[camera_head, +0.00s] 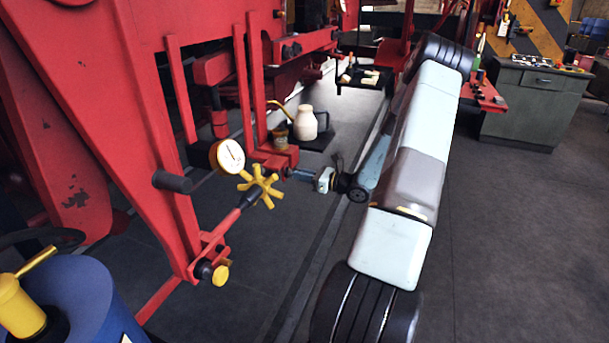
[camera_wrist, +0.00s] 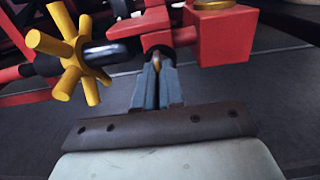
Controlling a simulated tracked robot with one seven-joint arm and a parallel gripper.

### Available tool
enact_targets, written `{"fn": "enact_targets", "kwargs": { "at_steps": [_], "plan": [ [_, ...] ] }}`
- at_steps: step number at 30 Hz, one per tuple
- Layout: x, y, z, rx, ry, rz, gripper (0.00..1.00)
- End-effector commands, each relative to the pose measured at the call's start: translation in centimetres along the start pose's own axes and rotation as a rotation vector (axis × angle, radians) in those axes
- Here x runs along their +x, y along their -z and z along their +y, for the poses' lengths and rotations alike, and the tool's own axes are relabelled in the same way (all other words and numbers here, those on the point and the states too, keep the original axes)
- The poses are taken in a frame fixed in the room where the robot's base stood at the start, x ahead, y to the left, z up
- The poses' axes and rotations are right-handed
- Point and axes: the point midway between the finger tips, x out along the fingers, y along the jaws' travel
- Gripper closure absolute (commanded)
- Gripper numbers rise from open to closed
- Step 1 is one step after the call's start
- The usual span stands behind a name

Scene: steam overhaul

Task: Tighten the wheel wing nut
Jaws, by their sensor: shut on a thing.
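My gripper (camera_head: 298,174) reaches left from my arm to a red bracket (camera_head: 280,160) on the red frame. In the wrist view my gripper (camera_wrist: 157,72) points straight at a red fitting (camera_wrist: 157,40) between the yellow handwheel and a red block (camera_wrist: 222,36). The two grey fingers are close together, shut on a small piece at the fitting that I take to be the wing nut; the fingers hide most of it. The yellow spoked handwheel (camera_head: 260,186) is beside the gripper, to its left, and also shows in the wrist view (camera_wrist: 72,52).
A round dial gauge (camera_head: 229,156) sits above the handwheel. A cream oil can (camera_head: 306,122) stands behind the bracket. A blue drum (camera_head: 68,300) is at lower left. A grey cabinet (camera_head: 535,100) stands at the back right. The floor at right is clear.

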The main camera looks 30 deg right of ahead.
Motion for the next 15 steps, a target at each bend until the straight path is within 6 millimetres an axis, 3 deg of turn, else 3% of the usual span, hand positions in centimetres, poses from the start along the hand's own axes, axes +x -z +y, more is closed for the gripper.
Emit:
{"fn": "enact_targets", "kwargs": {
  "at_steps": [10, 11, 15],
  "plan": [
    [-0.09, -0.10, -0.27, 0.014, 0.005, -0.001, 1.00],
    [-0.09, -0.10, -0.27, 0.014, 0.005, -0.001, 0.90],
    [-0.09, -0.08, -0.23, 0.014, 0.004, -0.001, 0.76]
  ]
}}
